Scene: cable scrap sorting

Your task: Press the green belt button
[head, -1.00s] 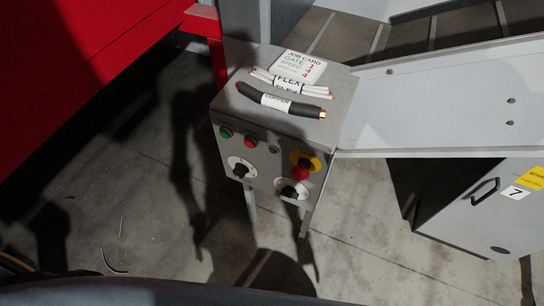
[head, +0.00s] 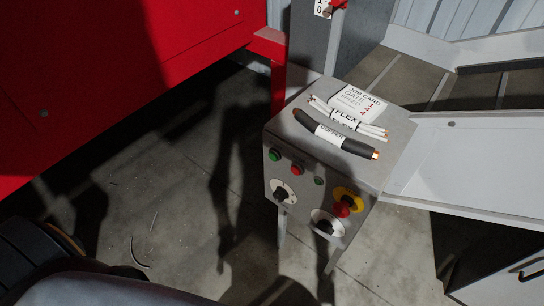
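A grey control box (head: 377,178) on legs stands right of centre in the head view. Its front panel has a green button (head: 274,154) at the upper left, a red button (head: 296,170) beside it, and a smaller dark green button or lamp (head: 319,181) further right. Lower down are two black knobs on white dials, the left knob (head: 281,194) and the right knob (head: 325,227). A red mushroom button (head: 342,208) sits on a yellow ring (head: 348,194). Neither of my grippers is in view.
On the box top lie a job card (head: 358,101), a white cable bundle labelled FLEX (head: 346,118) and a black cable labelled COPPER (head: 352,146). A red machine wall (head: 120,70) is at left, a grey chute (head: 470,165) at right. The floor before the panel is clear except for small scraps.

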